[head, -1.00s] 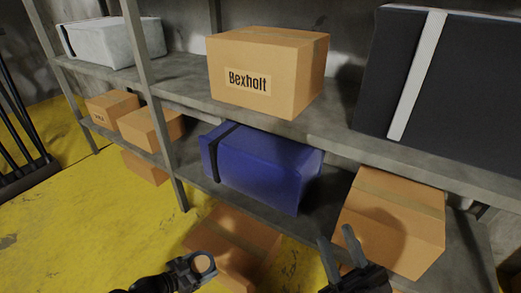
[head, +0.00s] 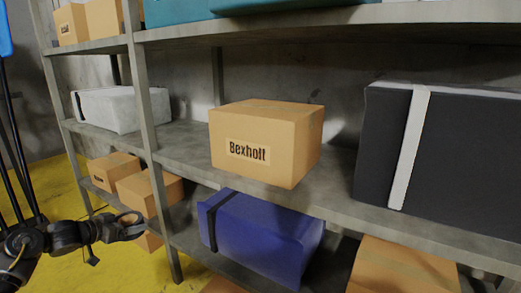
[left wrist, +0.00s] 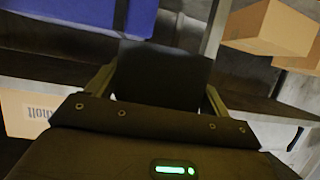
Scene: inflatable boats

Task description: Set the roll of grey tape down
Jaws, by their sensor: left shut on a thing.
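My left gripper (head: 125,228) is at the left of the head view, in front of the shelf rack's lower left part and above the yellow floor. It is shut on the roll of grey tape (head: 130,217), which looks dark and small at the jaw end. In the left wrist view the roll (left wrist: 160,75) is a dark shape between the two fingers of the left gripper (left wrist: 158,90), and its ring form is hard to make out there. The roll is held in the air, apart from the shelves. My right gripper is out of view.
A grey rack's middle shelf (head: 190,150) carries a Bexholt carton (head: 250,140), a dark case (head: 385,145) with a pale strap and a white case (head: 115,108). Below are a blue case (head: 260,240) and several cartons. The middle shelf is bare left of the Bexholt carton.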

